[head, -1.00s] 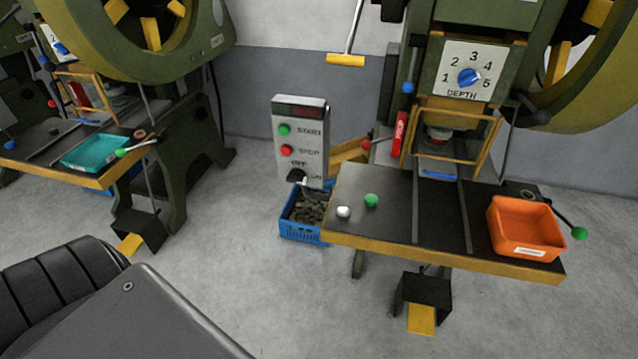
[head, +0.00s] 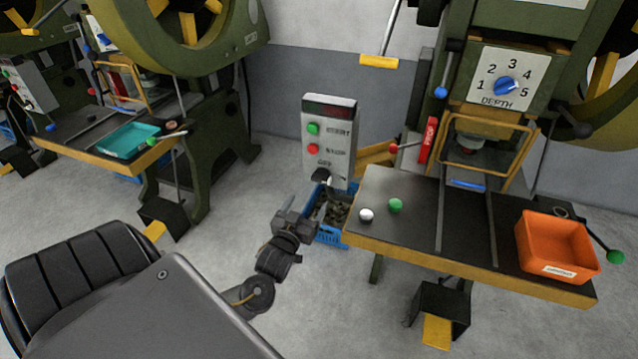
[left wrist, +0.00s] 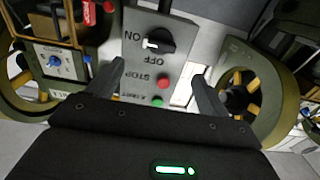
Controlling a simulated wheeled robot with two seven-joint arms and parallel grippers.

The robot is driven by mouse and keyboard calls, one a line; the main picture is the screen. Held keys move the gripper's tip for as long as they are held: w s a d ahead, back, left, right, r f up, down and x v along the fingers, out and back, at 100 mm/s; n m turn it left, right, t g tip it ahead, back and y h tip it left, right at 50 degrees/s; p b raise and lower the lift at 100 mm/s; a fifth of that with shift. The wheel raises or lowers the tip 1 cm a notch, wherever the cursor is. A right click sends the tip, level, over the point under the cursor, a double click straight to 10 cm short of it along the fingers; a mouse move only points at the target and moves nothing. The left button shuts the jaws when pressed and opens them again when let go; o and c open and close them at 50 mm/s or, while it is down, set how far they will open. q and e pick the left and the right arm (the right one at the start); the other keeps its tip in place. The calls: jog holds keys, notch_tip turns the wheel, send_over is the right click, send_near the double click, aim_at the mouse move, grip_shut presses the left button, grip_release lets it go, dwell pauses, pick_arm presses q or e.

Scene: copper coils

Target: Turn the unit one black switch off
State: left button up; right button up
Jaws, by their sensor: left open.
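The grey control box (head: 340,110) stands beside the press, with a green START button (head: 313,129), a red STOP button (head: 312,149) and the black switch (head: 321,175) low on its face. In the left wrist view the box appears upside down. There the black switch (left wrist: 158,41) has its white mark toward the ON label, away from OFF. My left gripper (head: 309,205) is open and empty, in front of and below the switch. In the left wrist view its fingers (left wrist: 158,72) stand apart, with the switch beyond them. My right gripper is not in view.
A blue crate (head: 328,236) of dark pieces sits on the floor below the box. The press table (head: 415,245) is close to the right, with a white and a green knob and an orange bin (head: 556,246). Another press (head: 185,130) stands left. Floor between is clear.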

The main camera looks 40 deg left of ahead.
aim_at(320, 181)
pick_arm(q)
jog(key=x, duration=1)
jog(key=shift+p, duration=0.4)
jog(key=shift+w+a, duration=0.15)
jog(key=shift+w, duration=0.2)
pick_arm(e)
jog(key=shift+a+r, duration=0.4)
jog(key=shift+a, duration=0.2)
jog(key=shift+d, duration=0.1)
pick_arm(q)
jog(key=c, duration=1)
